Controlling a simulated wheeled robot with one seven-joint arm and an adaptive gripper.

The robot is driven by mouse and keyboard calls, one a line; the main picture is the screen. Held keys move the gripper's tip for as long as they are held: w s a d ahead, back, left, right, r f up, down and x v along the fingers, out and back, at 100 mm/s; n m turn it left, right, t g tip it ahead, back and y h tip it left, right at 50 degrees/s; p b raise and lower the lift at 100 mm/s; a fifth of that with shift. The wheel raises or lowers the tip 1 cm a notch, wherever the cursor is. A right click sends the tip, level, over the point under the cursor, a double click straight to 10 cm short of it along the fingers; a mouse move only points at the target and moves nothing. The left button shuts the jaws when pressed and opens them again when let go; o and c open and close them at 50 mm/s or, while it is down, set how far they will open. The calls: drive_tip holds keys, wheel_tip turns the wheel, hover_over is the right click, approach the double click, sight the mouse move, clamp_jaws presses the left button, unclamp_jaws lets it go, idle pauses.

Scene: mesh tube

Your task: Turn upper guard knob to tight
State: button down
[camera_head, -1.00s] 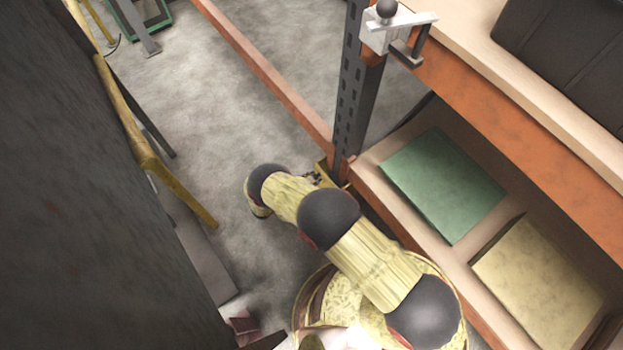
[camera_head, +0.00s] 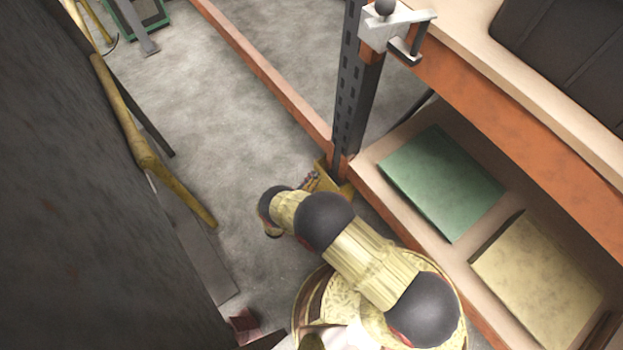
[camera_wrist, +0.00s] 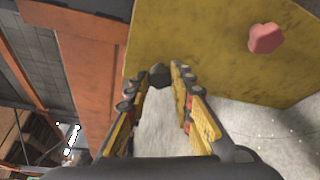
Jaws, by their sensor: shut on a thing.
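In the wrist view, a yellow guard plate (camera_wrist: 215,50) fills the upper right. A small dark knob (camera_wrist: 158,73) sits at the guard's lower left edge, between my fingertips. My gripper (camera_wrist: 160,77) is shut on this dark knob, with its yellow and black fingers on either side. A faceted pinkish-red knob (camera_wrist: 265,38) stands on the plate further right, clear of the fingers. How far the dark knob is turned cannot be told. In the head view, yellow guard metal (camera_head: 343,188) shows at the foot of the rack post; my arm hides much of that area.
The dark rack post (camera_head: 355,110) and orange lower beam (camera_head: 265,75) stand close by. The shelf holds a green box (camera_head: 440,183) and a tan box (camera_head: 537,278). A large dark panel (camera_head: 90,200) bounds the left. Grey floor (camera_head: 215,120) lies open between.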

drive_tip(key=m, duration=0.2)
drive_tip(key=m+t, duration=0.1)
drive_tip(key=m, duration=0.1)
drive_tip(key=m+t+h, duration=0.1)
drive_tip(key=shift+s+d+f+m, duration=0.1)
drive_tip(key=shift+d+f+m, duration=0.05)
drive_tip(key=shift+f+m, duration=0.25)
drive_tip(key=m+h, duration=0.1)
drive_tip(key=m, duration=0.2)
drive_tip(key=m+t+h, duration=0.1)
drive_tip(key=m, duration=0.2)
drive_tip(key=shift+f, duration=0.15)
drive_tip(key=shift+m+h, duration=0.3)
drive_tip(key=shift+h, duration=0.1)
drive_tip(key=c, duration=1.7)
unclamp_jaws()
drive_tip(key=shift+o, duration=0.8)
drive_tip(key=shift+a, duration=0.25)
drive_tip(key=s+a, duration=0.8)
drive_tip(key=s, duration=0.2)
